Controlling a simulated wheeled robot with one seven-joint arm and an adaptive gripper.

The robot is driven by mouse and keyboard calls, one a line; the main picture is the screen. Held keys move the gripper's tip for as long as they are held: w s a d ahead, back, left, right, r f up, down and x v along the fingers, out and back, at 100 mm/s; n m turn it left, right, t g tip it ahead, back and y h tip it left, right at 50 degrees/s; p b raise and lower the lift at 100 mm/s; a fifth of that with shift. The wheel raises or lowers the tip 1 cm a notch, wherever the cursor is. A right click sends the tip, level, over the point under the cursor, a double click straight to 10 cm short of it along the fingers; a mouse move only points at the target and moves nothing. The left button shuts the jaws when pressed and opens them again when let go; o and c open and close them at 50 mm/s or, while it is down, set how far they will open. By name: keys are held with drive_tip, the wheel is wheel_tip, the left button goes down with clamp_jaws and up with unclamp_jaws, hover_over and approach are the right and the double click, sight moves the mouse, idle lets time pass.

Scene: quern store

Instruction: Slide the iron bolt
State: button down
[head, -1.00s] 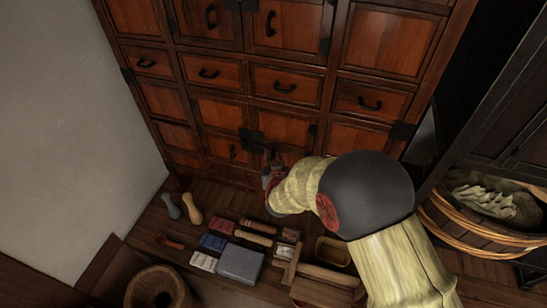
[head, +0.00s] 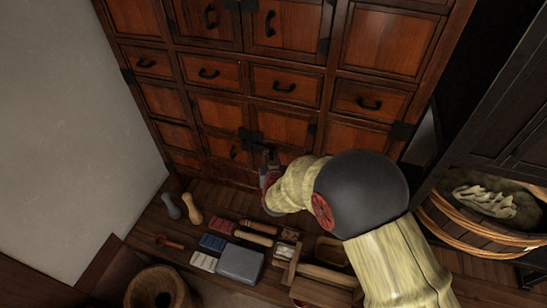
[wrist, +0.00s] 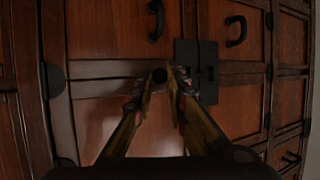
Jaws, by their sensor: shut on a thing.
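The wooden chest has dark iron lock plates (head: 251,137) at the middle of its lower cupboard doors; they also show in the wrist view (wrist: 197,68). The iron bolt is seen as a dark round knob (wrist: 160,75) just left of the plates in the wrist view. My gripper (wrist: 160,88) is at the knob, its two fingers on either side of it and shut on it. In the head view my gripper (head: 268,160) is right at the doors, just below the plates. The rest of the bolt is dark and hard to make out.
Small drawers with iron handles (head: 285,87) sit above the doors. Below, a plank shelf holds a grey block (head: 240,263), brushes and small boxes. A wooden tub (head: 490,228) stands at the right and a plain wall (head: 75,130) at the left.

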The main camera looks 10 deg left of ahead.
drive_tip(key=a, duration=0.3)
drive_tip(key=shift+w+a, duration=0.25)
drive_tip(key=shift+a, duration=0.05)
drive_tip(key=c, duration=1.8)
unclamp_jaws()
drive_tip(key=shift+a, duration=0.15)
drive_tip(key=shift+o, duration=0.2)
drive_tip(key=v, duration=1.2)
drive_tip(key=shift+f, duration=0.1)
